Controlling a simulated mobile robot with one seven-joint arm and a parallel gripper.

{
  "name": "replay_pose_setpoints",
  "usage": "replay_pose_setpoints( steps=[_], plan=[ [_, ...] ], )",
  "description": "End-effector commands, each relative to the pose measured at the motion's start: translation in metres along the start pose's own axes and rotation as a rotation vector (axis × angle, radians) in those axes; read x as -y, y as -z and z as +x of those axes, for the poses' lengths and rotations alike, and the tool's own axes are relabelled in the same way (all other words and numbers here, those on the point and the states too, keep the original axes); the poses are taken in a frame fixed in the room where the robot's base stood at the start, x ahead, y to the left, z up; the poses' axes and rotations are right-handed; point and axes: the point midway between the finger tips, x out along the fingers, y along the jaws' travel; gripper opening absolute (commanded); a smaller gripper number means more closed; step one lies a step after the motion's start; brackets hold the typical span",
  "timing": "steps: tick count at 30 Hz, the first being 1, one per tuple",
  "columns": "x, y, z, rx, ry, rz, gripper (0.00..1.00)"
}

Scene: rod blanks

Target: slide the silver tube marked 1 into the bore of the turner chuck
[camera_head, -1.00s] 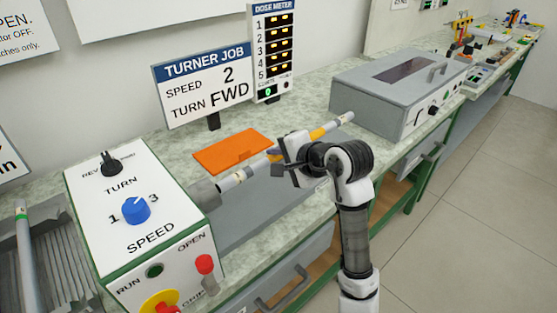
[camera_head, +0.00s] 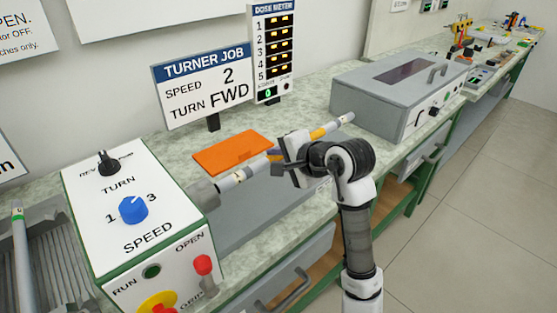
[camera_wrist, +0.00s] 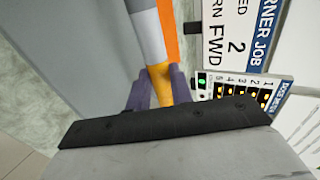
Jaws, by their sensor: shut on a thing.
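The silver tube (camera_head: 232,179) has a yellow middle section and lies slantwise above the bench. My gripper (camera_head: 277,156) is shut on its yellow section, which shows between the fingers (camera_wrist: 159,92) in the wrist view. The tube's right end sticks out beyond my gripper. Its left end meets the grey turner chuck (camera_head: 203,194) on the right side of the turner's white box (camera_head: 130,225). I cannot tell whether the end is inside the bore or only at its mouth. The mark on the tube is not legible.
An orange mat (camera_head: 232,152) lies on the bench behind the tube. The turner job sign (camera_head: 203,85) and dose meter (camera_head: 272,52) stand behind it. A grey lidded box (camera_head: 400,92) stands to the right. Another tube (camera_head: 20,255) lies at the far left.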

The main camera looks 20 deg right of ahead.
Motion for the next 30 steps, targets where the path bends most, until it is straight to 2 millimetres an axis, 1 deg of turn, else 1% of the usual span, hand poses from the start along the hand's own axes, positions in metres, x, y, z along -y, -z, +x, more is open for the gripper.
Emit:
replay_pose_setpoints(
  steps=[16, 30],
  plan=[
    [0.0, -0.001, 0.0, 0.0, 0.0, 0.0, 0.0],
    [0.0, -0.012, 0.0, 0.0, 0.0, -0.001, 0.0]
  ],
)
